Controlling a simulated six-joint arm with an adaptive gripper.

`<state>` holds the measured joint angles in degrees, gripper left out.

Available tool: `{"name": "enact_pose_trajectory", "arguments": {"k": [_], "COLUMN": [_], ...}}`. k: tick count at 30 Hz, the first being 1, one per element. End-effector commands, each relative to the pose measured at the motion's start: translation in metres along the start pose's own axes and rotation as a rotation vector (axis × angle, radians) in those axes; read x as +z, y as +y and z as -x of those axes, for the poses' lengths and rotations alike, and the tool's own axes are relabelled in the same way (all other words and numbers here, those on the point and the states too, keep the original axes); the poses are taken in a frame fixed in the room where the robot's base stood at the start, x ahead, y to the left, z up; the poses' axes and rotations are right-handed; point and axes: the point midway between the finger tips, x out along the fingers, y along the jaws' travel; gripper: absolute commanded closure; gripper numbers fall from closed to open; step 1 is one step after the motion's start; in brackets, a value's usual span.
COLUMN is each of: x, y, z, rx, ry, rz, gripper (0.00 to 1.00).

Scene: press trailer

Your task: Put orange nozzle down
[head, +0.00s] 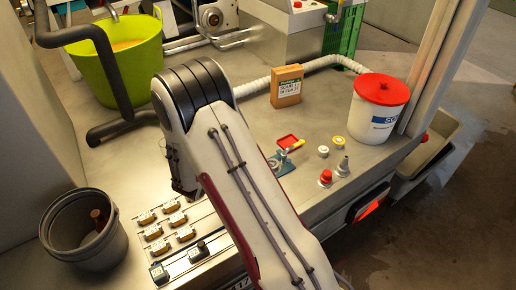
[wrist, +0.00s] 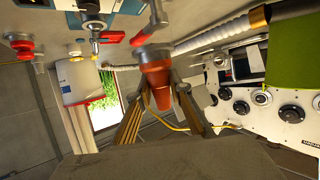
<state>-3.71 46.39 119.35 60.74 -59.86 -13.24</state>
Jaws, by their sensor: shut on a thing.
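The orange nozzle (wrist: 157,78) is between the two fingers of my gripper (wrist: 158,92) in the wrist view. My gripper is shut on it. The nozzle is a tapered orange-red piece with a wider, blurred upper end near the picture's top. In the head view my arm hides the gripper and the held nozzle. What lies directly beneath the nozzle cannot be told.
In the head view, a red-based nozzle (head: 325,178), a grey cone (head: 343,168) and a yellow-white piece (head: 323,151) stand right of my arm. Several brass-coloured blocks (head: 154,232), a grey bucket (head: 116,243), a lime tub (head: 147,62) and a red-lidded bucket (head: 372,122) stand around.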

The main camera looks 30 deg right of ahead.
Motion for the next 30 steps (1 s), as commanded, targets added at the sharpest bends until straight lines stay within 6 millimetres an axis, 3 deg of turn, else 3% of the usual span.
{"name": "enact_pose_trajectory", "arguments": {"k": [12,30], "x": [-0.038,-0.071], "y": [0.009,0.021], "z": [-0.079,-0.145], "rx": [-0.105,-0.294], "ry": [0.001,-0.001], "rz": [0.041,0.12], "gripper": [1.0,1.0]}}
